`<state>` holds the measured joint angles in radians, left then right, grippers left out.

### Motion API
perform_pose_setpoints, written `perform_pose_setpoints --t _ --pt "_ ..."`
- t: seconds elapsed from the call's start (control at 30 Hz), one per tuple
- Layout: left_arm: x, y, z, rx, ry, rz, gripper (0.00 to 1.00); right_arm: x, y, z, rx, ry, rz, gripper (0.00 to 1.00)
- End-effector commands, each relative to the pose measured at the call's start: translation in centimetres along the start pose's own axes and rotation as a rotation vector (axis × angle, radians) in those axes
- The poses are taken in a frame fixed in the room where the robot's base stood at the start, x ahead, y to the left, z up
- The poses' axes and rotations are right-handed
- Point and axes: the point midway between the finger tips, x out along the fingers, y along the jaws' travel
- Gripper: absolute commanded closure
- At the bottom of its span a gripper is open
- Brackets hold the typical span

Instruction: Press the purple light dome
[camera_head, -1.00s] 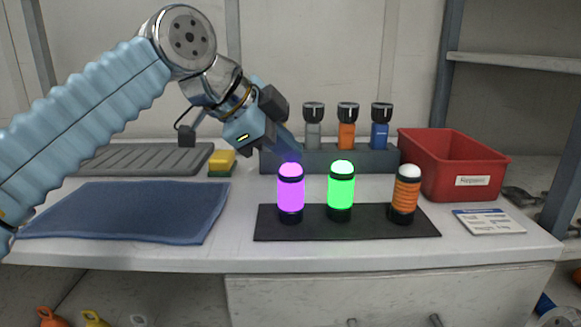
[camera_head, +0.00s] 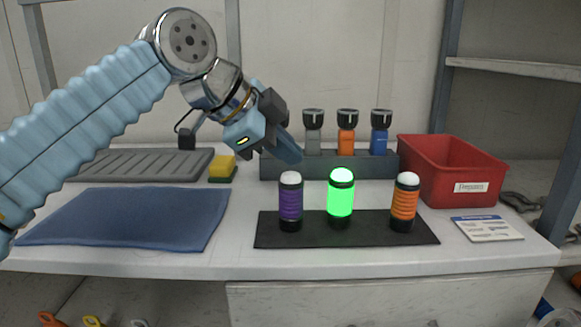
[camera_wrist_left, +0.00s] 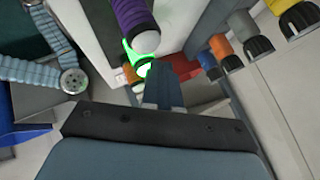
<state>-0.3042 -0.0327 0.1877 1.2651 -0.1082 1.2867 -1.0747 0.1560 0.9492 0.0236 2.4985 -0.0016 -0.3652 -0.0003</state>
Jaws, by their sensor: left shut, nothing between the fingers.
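The purple light (camera_head: 290,203) stands upright at the left end of a row of three, its white dome (camera_head: 290,178) unlit. My left gripper (camera_head: 292,153) is shut and empty, its fingertips just above the dome with a small gap showing. The left wrist view shows the shut fingers (camera_wrist_left: 163,85), with the purple light (camera_wrist_left: 130,14) and its pale dome (camera_wrist_left: 146,42) beyond them. The green light (camera_head: 340,199), in the middle, glows. The orange light (camera_head: 404,204), at the right, is unlit. My right gripper is not in view.
The lights stand on a black mat (camera_head: 270,236). Behind them a grey rack (camera_head: 385,166) holds three torches. A red bin (camera_head: 455,175) and a card (camera_head: 487,228) are at the right. A blue cloth (camera_head: 125,215), sponge (camera_head: 222,168) and grey tray (camera_head: 140,163) are at the left.

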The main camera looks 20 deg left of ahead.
Motion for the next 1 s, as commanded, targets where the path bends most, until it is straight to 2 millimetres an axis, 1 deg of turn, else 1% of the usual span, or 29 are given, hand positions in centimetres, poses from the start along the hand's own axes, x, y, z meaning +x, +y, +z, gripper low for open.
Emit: perform_pose_setpoints --t 0.3,0.37,0.63,0.83,1.0 --pt "-0.2 -0.1 -0.1 0.0 0.0 0.0 1.0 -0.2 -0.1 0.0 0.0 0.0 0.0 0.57" --pt "-0.5 -0.3 -0.3 0.0 0.0 0.0 1.0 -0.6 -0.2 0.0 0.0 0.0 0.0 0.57" --pt "-2.7 -2.0 -2.0 0.0 0.0 0.0 1.0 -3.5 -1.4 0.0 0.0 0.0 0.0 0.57" --pt "-4.1 -3.0 -3.0 0.0 0.0 -0.001 1.0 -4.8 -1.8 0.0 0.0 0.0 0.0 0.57" --pt "-4.2 -3.1 -3.1 0.0 0.0 0.0 1.0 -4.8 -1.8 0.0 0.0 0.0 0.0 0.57"
